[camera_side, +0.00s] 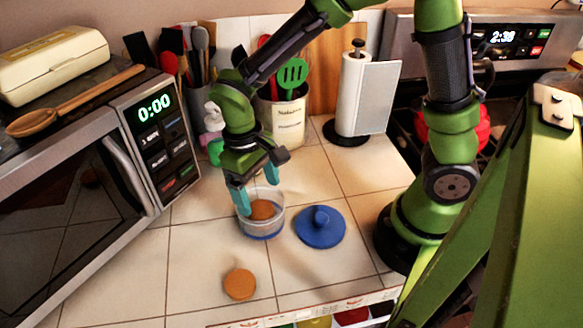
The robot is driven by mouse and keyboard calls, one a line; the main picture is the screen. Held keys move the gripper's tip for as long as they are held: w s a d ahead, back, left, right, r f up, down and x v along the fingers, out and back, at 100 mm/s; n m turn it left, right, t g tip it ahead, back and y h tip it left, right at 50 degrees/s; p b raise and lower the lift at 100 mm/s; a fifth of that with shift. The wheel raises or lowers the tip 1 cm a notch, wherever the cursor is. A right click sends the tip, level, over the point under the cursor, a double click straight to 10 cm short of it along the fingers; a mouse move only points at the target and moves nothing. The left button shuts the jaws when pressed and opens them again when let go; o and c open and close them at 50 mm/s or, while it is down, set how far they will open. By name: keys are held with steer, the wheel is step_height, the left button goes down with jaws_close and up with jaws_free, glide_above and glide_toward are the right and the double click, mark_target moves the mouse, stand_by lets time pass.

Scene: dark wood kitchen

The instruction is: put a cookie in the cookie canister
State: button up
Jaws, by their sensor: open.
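A clear canister (265,229) with a blue base stands on the tiled counter in the side view. A brown cookie (261,210) shows within its outline, below my gripper. My gripper (257,197) is open, with its two teal fingers pointing down at the canister's opening. I cannot tell whether the fingers touch the cookie or the canister wall. A second cookie (239,284) lies flat on the counter in front of the canister. The blue lid (320,226) with a round knob lies on the counter just right of the canister.
A microwave (110,165) stands on the left. A utensil crock (286,118) and a paper towel holder (357,95) stand at the back. A stove with a red pot (472,128) is at the right. The counter's front edge runs below the loose cookie.

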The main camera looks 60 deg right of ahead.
step_height(320, 180, up, 17)
steer(key=w, duration=0.2)
steer(key=shift+w+f, duration=0.15)
steer(key=shift+w, duration=0.1)
steer(key=shift+w, duration=0.1)
stand_by(0.3)
steer(key=s+d+m+t+y, duration=0.2)
steer(key=s+d+m+t, duration=0.2)
steer(key=s+d+t, duration=0.5)
steer(key=shift+d+f, duration=0.2)
steer(key=shift+d, duration=0.05)
steer(key=shift+a, duration=0.15)
stand_by(0.4)
